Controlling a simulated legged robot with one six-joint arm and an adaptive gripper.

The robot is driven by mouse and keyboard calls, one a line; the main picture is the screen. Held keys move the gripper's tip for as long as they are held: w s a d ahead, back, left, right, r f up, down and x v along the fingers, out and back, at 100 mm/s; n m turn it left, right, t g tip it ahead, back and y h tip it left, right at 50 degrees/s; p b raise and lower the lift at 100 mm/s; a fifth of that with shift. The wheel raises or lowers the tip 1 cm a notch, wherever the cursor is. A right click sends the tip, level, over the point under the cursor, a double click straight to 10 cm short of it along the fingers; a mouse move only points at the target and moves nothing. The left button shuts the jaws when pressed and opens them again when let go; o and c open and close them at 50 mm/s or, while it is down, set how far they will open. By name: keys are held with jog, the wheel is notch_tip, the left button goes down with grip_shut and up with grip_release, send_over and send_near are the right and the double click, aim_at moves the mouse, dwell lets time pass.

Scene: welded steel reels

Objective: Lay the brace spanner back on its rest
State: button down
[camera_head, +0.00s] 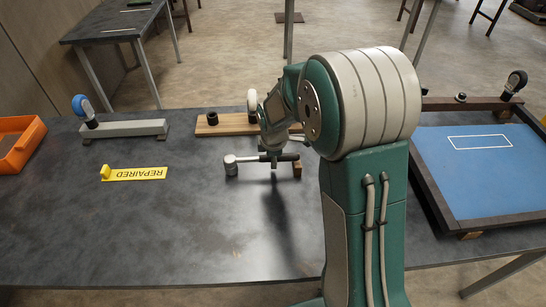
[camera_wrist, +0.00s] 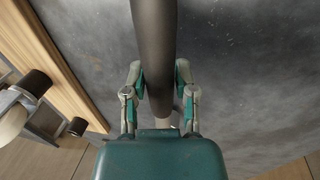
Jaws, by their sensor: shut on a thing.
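The brace spanner (camera_head: 231,166) has a light metal head at the left and a dark handle pointing right. My gripper (camera_head: 272,157) is shut around its handle, low over the dark table. In the wrist view the thick dark handle (camera_wrist: 154,35) runs between the two fingers of my gripper (camera_wrist: 158,80). A small brown wooden block (camera_head: 297,169) stands at the handle's right end, possibly part of the rest. I cannot tell whether the handle touches it. My arm hides the area to its right.
A wooden board (camera_head: 225,127) with dark sockets lies just behind the spanner. An orange bin (camera_head: 22,143) is far left, a blue-floored tray (camera_head: 470,180) right. The front table is clear.

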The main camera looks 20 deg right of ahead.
jog(key=shift+f, duration=0.55)
jog(key=shift+c, duration=1.7)
grip_release()
notch_tip(320, 180, up, 8)
jog(key=s, duration=0.1)
jog(key=shift+s+a, duration=0.2)
jog(key=shift+s, duration=0.05)
jog(key=shift+f, duration=0.1)
